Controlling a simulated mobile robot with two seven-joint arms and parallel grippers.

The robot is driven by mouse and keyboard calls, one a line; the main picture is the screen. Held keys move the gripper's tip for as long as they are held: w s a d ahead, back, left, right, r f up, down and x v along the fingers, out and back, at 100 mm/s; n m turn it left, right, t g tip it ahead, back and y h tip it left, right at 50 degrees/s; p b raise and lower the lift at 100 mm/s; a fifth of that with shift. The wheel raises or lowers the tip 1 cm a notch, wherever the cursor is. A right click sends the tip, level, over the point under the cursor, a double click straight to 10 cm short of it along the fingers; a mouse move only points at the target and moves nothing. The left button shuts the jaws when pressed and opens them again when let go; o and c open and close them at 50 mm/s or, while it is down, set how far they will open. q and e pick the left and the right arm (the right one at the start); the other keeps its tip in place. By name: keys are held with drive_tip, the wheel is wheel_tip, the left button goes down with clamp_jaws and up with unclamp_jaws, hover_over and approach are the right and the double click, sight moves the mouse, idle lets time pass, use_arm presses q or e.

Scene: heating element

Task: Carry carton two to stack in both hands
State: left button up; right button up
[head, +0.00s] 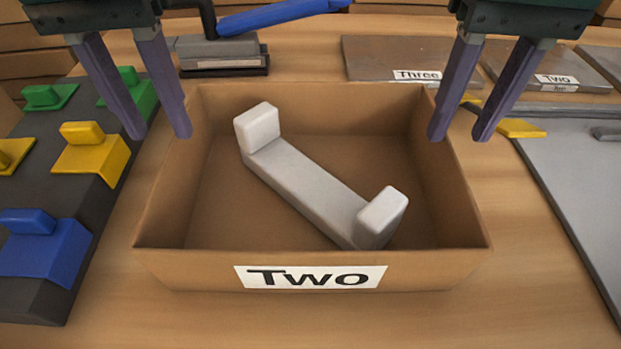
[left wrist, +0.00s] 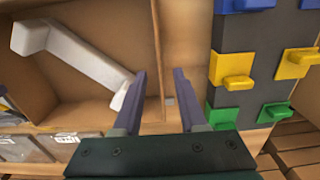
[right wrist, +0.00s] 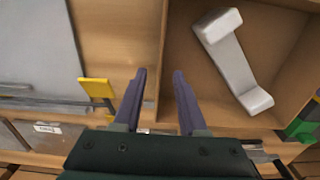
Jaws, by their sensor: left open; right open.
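Carton two (head: 430,270) is an open brown box with a "Two" label on its front wall, standing on the wooden table in the middle of the head view. A light grey bracket-shaped part (head: 305,190) with raised ends lies diagonally inside it. My left gripper (head: 160,137) is open, its fingers on either side of the carton's left wall, as the left wrist view (left wrist: 160,85) also shows. My right gripper (head: 460,138) is open, its fingers on either side of the right wall. Neither grips the cardboard. I cannot identify a stack for certain.
A dark rack (head: 95,205) with green, yellow and blue blocks stands close on the left. Grey plates labelled "Three" (head: 375,55) and "Two" (head: 575,65) lie at the back. A grey panel (head: 570,165) lies on the right, near a yellow piece (head: 518,128).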

sight(195, 197)
use_arm(q)
wheel_tip(195, 197, down, 9)
drive_tip(key=shift+f, duration=0.2)
use_arm(e)
wheel_tip(195, 197, down, 10)
drive_tip(key=shift+r, duration=0.25)
use_arm(q)
clamp_jaws()
use_arm(e)
clamp_jaws()
idle(0.6)
